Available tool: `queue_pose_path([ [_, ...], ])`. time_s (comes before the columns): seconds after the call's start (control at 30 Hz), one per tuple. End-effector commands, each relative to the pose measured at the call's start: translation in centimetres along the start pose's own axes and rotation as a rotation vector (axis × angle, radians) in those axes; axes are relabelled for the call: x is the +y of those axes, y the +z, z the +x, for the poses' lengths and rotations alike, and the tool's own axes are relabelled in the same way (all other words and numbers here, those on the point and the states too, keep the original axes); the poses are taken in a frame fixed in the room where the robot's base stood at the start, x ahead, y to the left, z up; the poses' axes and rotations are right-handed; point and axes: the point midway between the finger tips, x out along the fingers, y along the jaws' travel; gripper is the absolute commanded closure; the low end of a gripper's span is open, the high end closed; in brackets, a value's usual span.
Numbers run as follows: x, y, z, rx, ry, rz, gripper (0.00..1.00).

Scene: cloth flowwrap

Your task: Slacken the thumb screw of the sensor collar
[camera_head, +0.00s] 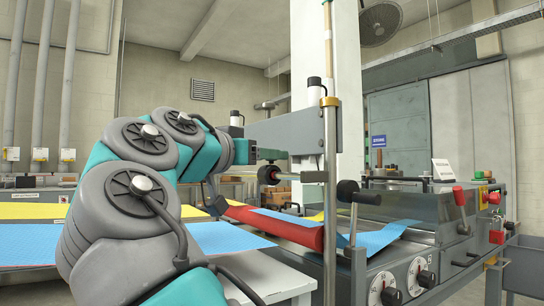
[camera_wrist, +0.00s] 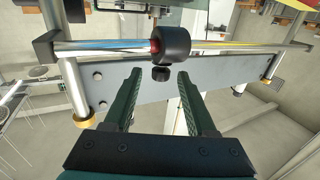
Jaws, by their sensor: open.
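The sensor collar (camera_wrist: 172,41) is a black cylinder with a red face on its left, around a shiny horizontal rod (camera_wrist: 110,46). Its thumb screw (camera_wrist: 161,73) is a small dark knob beside the collar, on the side towards my gripper. My gripper (camera_wrist: 158,78) is open, with one dark green finger on each side of the thumb screw's line. The fingertips look close to the knob, but I cannot tell whether they touch it. In the head view the collar (camera_head: 269,174) sits just below my gripper (camera_head: 272,155); the thumb screw is not clear there.
A grey beam (camera_wrist: 215,80) runs behind the fingers. Upright posts with brass collars (camera_wrist: 83,118) stand at both sides. In the head view a tall post (camera_head: 330,215) stands right of the collar, with a red roll (camera_head: 285,230) and blue cloth (camera_head: 395,235) below.

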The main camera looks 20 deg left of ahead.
Motion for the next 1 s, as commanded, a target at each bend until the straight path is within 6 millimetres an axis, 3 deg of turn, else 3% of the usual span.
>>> queue_pose_path([
  [0.2, -0.1, 0.0, 2.1, 0.001, -0.004, 0.0, 0.44],
  [0.43, -0.1, 0.0, 2.2, 0.001, -0.003, -0.001, 0.44],
  [0.93, -0.1, 0.0, 2.2, 0.0, -0.002, -0.001, 1.0],
  [1.0, -0.1, 0.0, 2.2, 0.0, -0.002, -0.001, 1.0],
])
